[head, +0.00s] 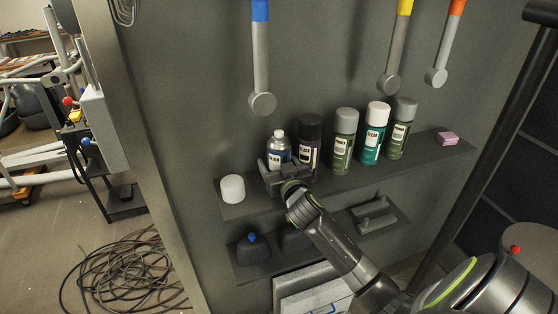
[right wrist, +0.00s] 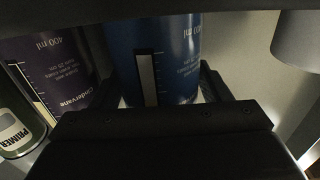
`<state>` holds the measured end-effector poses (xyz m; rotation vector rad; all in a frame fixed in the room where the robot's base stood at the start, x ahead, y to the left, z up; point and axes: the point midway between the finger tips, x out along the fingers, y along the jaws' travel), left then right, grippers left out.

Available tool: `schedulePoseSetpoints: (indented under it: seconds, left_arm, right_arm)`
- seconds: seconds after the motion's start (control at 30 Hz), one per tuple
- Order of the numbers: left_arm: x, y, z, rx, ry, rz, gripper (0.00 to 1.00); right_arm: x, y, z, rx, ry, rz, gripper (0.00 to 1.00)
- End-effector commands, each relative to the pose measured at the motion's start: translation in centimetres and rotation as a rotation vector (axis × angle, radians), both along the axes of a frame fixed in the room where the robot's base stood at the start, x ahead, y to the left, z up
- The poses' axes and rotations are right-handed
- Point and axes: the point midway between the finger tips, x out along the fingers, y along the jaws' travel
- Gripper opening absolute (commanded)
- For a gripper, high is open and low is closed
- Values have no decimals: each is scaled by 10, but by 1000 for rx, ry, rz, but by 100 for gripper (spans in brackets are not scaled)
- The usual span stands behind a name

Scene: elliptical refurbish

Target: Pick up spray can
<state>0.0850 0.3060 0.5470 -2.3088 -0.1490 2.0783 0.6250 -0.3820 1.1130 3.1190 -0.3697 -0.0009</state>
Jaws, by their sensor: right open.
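A spray can with a blue label and a pale cap (head: 279,147) stands upright near the left end of the upper shelf (head: 350,181). My right gripper (head: 288,172) is at its front, low on the can, hiding its lower part. In the right wrist view the blue can (right wrist: 178,55) shows between the open fingers of my right gripper (right wrist: 160,92); I cannot tell whether either finger touches it. A black-capped can (head: 308,143) stands close on its right. My left gripper is not in view.
Three more cans stand further right: a grey-capped one (head: 345,140), a white-capped green one (head: 374,134) and another (head: 401,129). A white cylinder (head: 232,189) is left of the gripper. A pink block (head: 447,138) lies at the right. A lower shelf (head: 330,236) and hanging tools (head: 262,103) are nearby.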

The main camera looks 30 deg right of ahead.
Motion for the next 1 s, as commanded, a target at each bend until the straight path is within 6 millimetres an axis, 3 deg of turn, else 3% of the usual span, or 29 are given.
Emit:
schedulePoseSetpoints:
  seconds: [0.33, 0.63, 1.0]
  left_arm:
    - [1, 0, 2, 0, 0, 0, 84]
    - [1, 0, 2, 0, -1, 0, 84]
    - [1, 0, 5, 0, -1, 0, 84]
  right_arm:
    - [6, -1, -1, 1, 0, 1, 70]
    - [6, -1, -1, 1, 1, 1, 34]
    - [9, 0, 4, 0, -3, 4, 32]
